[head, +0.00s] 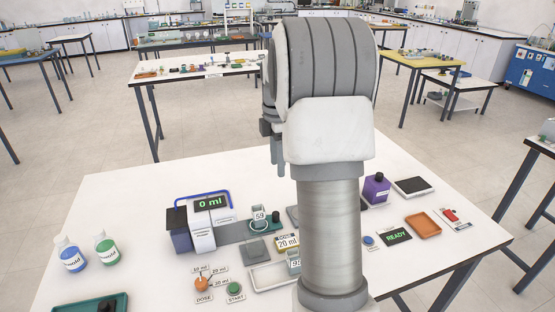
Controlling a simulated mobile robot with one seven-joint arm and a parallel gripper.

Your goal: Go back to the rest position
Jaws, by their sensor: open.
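My arm rises in the middle of the head view, folded up above the white table (140,195). My gripper (277,155) shows only in part at the left side of the arm, pointing down. It is open, high above the table and apart from everything on it. Nothing shows between its fingers, though the arm hides part of it.
My arm hides the table's middle. The left back is clear.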

